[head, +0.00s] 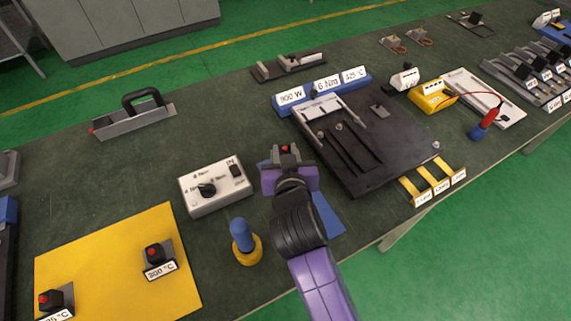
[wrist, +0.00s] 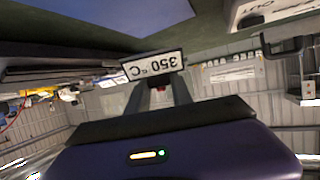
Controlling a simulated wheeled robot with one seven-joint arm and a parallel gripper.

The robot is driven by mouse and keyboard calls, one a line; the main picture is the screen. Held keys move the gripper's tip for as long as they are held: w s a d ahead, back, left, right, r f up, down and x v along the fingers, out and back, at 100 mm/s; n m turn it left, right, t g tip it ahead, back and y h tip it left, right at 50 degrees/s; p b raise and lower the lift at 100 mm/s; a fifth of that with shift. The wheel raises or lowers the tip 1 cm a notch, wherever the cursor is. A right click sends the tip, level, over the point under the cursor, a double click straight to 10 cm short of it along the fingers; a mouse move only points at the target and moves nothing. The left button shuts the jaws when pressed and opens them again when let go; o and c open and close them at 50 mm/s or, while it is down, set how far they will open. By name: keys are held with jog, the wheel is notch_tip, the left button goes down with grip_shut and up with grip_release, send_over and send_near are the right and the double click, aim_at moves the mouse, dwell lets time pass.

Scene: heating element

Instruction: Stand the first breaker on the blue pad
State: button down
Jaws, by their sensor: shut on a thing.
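My gripper (head: 286,160) is shut on a small black breaker (head: 285,149) with a red button. I cannot tell whether the breaker touches the pad. Another breaker (head: 154,253), labelled 300 °C, and a further one (head: 50,298) at the lower left stand on the yellow mat (head: 100,257).
A white control box (head: 214,187) with a knob stands just left of my gripper. A blue-and-yellow peg (head: 242,240) stands in front of that box. A dark slotted plate (head: 385,150) lies to the right. A grey handled block (head: 134,117) sits at the back left.

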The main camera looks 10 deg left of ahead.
jog(key=shift+f, duration=2.7)
jog(key=shift+f, duration=0.2)
jog(key=c, duration=1.1)
grip_release()
jog(key=shift+r, duration=0.1)
jog(key=shift+r, duration=0.15)
jog(key=b+v, duration=0.1)
jog(key=v, duration=1.1)
jog(key=shift+r, duration=0.1)
